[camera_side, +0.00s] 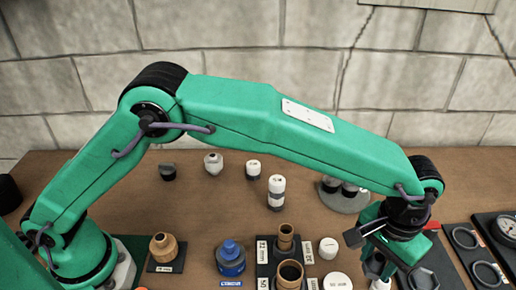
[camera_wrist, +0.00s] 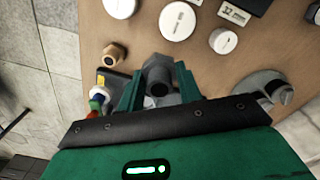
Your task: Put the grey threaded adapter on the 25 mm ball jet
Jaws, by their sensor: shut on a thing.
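My gripper (camera_side: 382,268) is low over the right part of the brown bench in the side view. In the wrist view its two green fingers (camera_wrist: 160,88) are shut on a grey piece with a dark round opening, which I take for the grey threaded adapter (camera_wrist: 157,72). In the side view the held piece is mostly hidden by the fingers and the frame edge. A pale fitting (camera_side: 380,285) shows just below the fingers at the bottom edge. I cannot tell for certain which fitting is the 25 mm ball jet, or whether the adapter touches anything.
Brown sockets (camera_side: 290,272) with number labels stand left of my gripper, with white caps (camera_side: 328,247) beside them. A blue fitting (camera_side: 230,258) and a tan fitting (camera_side: 163,247) are farther left. White fittings (camera_side: 276,190) stand behind. Black trays with rings (camera_side: 466,238) lie right.

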